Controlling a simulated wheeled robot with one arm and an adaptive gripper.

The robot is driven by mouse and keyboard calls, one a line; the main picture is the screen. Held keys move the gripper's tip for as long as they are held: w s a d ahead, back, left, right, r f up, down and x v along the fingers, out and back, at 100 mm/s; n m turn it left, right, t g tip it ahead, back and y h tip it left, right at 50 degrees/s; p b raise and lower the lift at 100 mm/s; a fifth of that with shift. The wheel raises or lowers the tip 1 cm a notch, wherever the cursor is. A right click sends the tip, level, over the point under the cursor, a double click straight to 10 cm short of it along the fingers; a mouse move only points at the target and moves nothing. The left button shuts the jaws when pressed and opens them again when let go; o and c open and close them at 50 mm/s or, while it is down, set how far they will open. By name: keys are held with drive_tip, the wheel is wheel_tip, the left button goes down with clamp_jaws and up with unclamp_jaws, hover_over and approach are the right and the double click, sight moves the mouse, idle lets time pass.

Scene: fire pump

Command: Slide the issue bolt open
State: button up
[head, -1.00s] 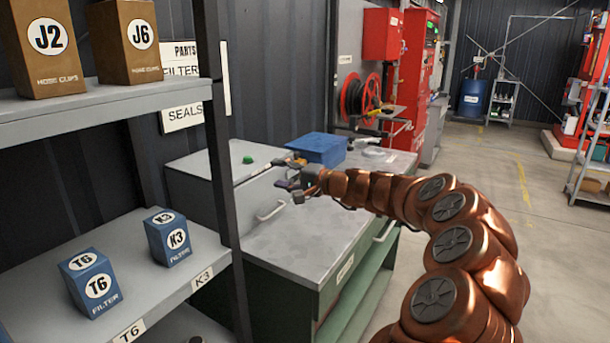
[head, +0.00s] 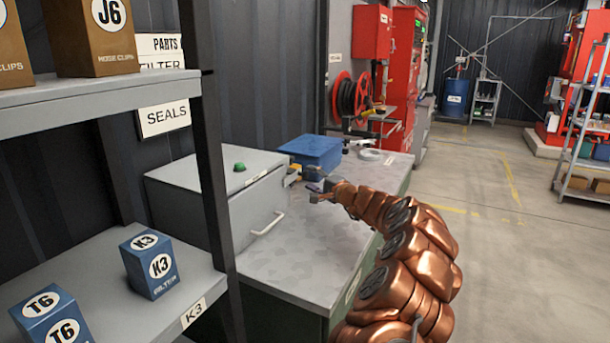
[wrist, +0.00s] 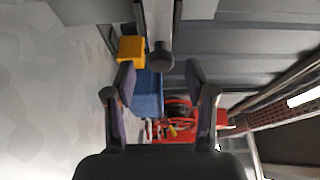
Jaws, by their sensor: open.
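The issue bolt shows in the wrist view as a dark round knob (wrist: 161,57) on a grey bar at the top centre. I take this knob to be the bolt's handle. My gripper (wrist: 160,78) is open, with its two fingers on either side of the knob's line in the picture. The fingers look empty, and I cannot tell how near the knob is. In the head view my gripper (head: 318,190) is beside the right end of a grey box (head: 253,212) with a green button and a bar handle. The bolt is too small to make out there.
A yellow block (wrist: 131,48) sits close left of the knob. A blue bin (head: 313,151) stands behind the box on the grey bench (head: 300,262). A shelf post (head: 207,150) and filter boxes are at the left. The bench top in front of the box is clear.

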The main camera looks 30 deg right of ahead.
sight(307, 176)
drive_tip(key=shift+w+a, duration=0.15)
drive_tip(key=shift+w, duration=0.75)
drive_tip(key=shift+w+a, duration=0.15)
drive_tip(key=shift+w, duration=0.7)
drive_tip(key=shift+c, duration=0.2)
clamp_jaws()
